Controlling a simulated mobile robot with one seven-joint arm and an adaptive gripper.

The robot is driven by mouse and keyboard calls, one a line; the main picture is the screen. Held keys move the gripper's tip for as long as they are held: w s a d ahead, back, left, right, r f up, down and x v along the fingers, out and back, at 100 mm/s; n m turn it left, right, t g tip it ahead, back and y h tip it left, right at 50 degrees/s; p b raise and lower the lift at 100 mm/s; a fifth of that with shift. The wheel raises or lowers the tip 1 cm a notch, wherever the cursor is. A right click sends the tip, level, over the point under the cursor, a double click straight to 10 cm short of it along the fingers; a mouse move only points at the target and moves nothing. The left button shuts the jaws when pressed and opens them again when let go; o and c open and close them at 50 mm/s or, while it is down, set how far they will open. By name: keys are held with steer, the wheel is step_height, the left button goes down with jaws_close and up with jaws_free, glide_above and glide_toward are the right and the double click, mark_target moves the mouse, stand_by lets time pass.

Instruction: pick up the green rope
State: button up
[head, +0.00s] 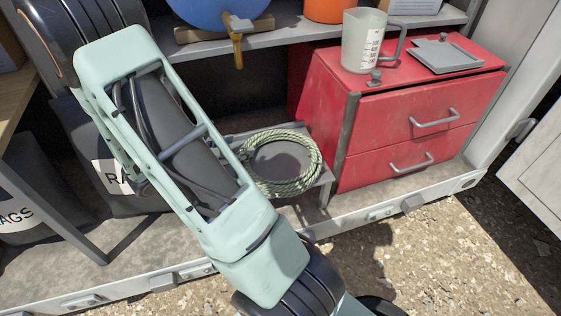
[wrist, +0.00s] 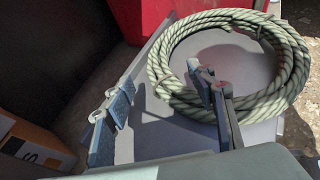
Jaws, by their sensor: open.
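The green rope (head: 290,187) is a pale green coil lying on a low grey stand (head: 325,178), left of the red drawer unit. My arm covers its left edge in the head view. In the wrist view the rope (wrist: 163,65) is a thick ring of several turns at upper right, on the grey surface (wrist: 150,135). My gripper (wrist: 160,102) is open and empty. Its right finger appears in front of the coil's near-left part, tip over the ring's middle. Its left finger is outside the coil, to the left. I cannot tell whether either touches. The head view hides the gripper.
The red drawer unit (head: 405,125) stands close right of the rope, with a measuring jug (head: 362,42) and a grey tray (head: 445,56) on top. A shelf (head: 290,38) with a blue round object (head: 215,10) overhangs behind. Dark sacks (head: 110,165) stand left.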

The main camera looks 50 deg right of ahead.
mark_target(252, 141)
steer(key=b+x, duration=0.2)
steer(key=x, duration=0.4)
steer(key=shift+d+f, duration=0.15)
steer(key=shift+d, duration=0.15)
jaws_close()
